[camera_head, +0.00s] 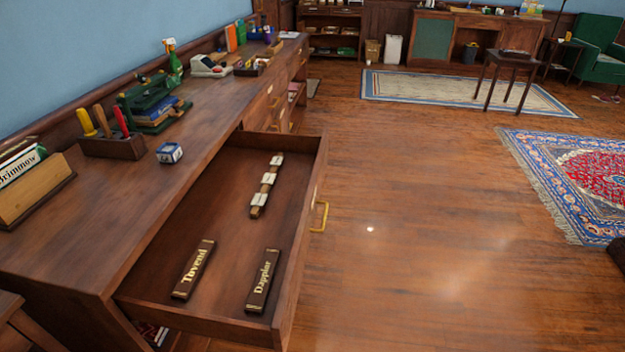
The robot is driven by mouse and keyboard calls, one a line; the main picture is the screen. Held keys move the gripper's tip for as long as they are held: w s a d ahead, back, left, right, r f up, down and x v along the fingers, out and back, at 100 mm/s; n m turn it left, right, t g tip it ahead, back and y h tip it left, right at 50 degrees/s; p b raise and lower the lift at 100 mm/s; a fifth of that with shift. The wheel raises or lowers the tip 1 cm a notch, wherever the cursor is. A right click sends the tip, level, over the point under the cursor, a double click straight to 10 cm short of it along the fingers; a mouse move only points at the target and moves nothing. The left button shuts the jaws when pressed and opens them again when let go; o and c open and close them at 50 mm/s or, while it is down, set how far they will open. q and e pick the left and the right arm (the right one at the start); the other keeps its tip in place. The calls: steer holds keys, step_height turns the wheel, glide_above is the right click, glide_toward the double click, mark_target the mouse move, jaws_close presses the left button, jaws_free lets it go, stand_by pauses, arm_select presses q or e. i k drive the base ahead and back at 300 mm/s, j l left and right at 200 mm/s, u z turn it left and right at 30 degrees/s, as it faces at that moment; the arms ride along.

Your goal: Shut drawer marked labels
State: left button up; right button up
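A large wooden drawer (232,168) is pulled far out of the long wooden cabinet, at the lower middle left. Its brass handle (321,217) is on the front, which faces right. I see the front nearly edge-on, so no marking on it can be read. Inside lie two dark nameplates, "Tovend" (194,269) and "Dapplor" (263,281), and a wooden strip with white pieces (267,185). Neither of my grippers is in view.
Farther along the cabinet (215,97), another drawer (296,93) appears partly open. The top holds a tool holder (112,146), a small blue and white box (169,153) and other items. The wood floor (420,220) right of the drawer is clear, up to a patterned rug (570,175).

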mark_target(217, 206)
steer(key=i+l+u, duration=0.1)
steer(key=i+l, duration=0.15)
steer(key=i, duration=0.25)
steer(key=i+l+u, duration=0.1)
steer(key=i+l, duration=0.15)
steer(key=i, duration=0.25)
